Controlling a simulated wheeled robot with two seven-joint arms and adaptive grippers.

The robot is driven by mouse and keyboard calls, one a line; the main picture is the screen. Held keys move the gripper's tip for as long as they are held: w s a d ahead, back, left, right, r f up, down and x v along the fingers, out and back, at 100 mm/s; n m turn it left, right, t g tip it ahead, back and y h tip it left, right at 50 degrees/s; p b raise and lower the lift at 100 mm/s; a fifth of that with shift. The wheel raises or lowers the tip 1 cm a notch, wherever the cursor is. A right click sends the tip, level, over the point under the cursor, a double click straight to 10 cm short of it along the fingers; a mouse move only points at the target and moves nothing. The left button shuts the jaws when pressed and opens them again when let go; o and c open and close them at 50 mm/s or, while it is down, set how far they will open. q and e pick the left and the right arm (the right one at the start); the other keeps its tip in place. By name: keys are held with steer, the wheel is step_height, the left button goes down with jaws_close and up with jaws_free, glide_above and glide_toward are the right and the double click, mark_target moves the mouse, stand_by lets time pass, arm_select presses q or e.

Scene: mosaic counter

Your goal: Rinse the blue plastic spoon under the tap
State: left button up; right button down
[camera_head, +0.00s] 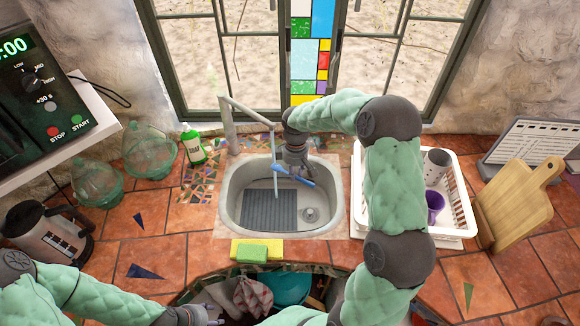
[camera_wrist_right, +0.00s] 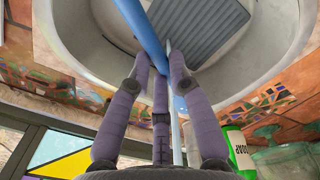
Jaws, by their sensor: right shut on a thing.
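The blue plastic spoon (camera_head: 302,180) is held over the sink (camera_head: 228,205); it also shows in the right wrist view (camera_wrist_right: 146,36). My right gripper (camera_head: 293,165) is shut on it, with its fingers (camera_wrist_right: 160,66) around the spoon. The tap (camera_head: 231,122) stands behind the sink, its spout reaching over the basin. A thin pale stream (camera_head: 275,150) hangs from the spout and looks like running water. It crosses the spoon's left end in the head view; whether it touches is hard to tell. My left gripper (camera_head: 205,317) is at the bottom edge, partly cut off, away from the sink.
A dark ribbed mat (camera_head: 268,212) lies in the basin. A green soap bottle (camera_head: 193,145) stands left of the sink, and a sponge (camera_head: 250,252) lies in front. A white rack (camera_head: 455,215) with cups is on the right, partly behind my right arm.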

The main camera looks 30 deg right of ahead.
stand_by(0.4)
steer(key=s+r+p, duration=0.1)
steer(key=s, duration=0.1)
steer(key=s+r, duration=0.2)
steer(key=shift+a+p, duration=0.4)
